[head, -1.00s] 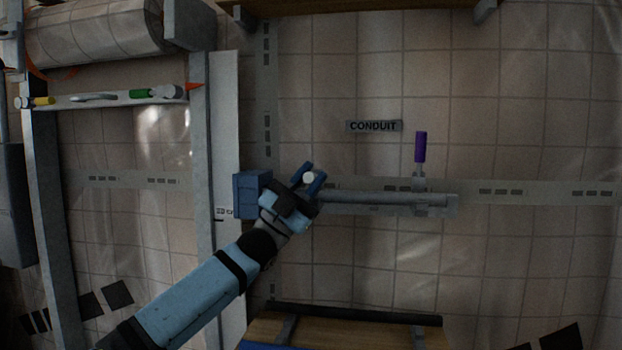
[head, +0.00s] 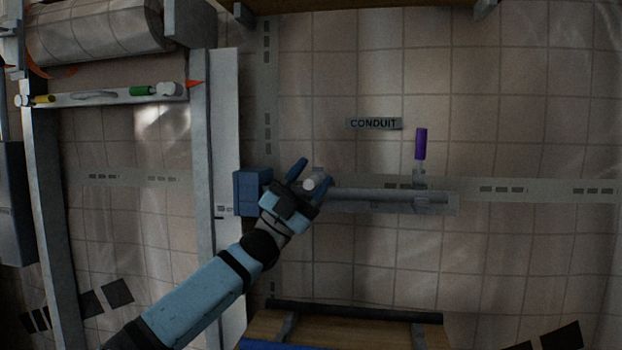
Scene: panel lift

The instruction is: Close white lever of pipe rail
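The pipe rail (head: 385,195) is a grey horizontal pipe on a pale backing strip, with a blue box (head: 251,193) at its left end. The white lever (head: 316,183) is near the pipe's left end; its pale round end shows between my gripper's fingers. My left gripper (head: 315,171) reaches in from the lower left. Its two blue fingers are spread apart, one on each side of the lever, with a gap on the upper-left side. The gripper hides the lever's base. A purple lever (head: 420,144) stands upright near the pipe's right end. My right gripper is out of view.
A CONDUIT label (head: 374,124) is on the tiled wall above the pipe. A grey upright post (head: 203,150) and a rail with coloured handles (head: 105,98) are at left. A wooden shelf (head: 350,328) is below.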

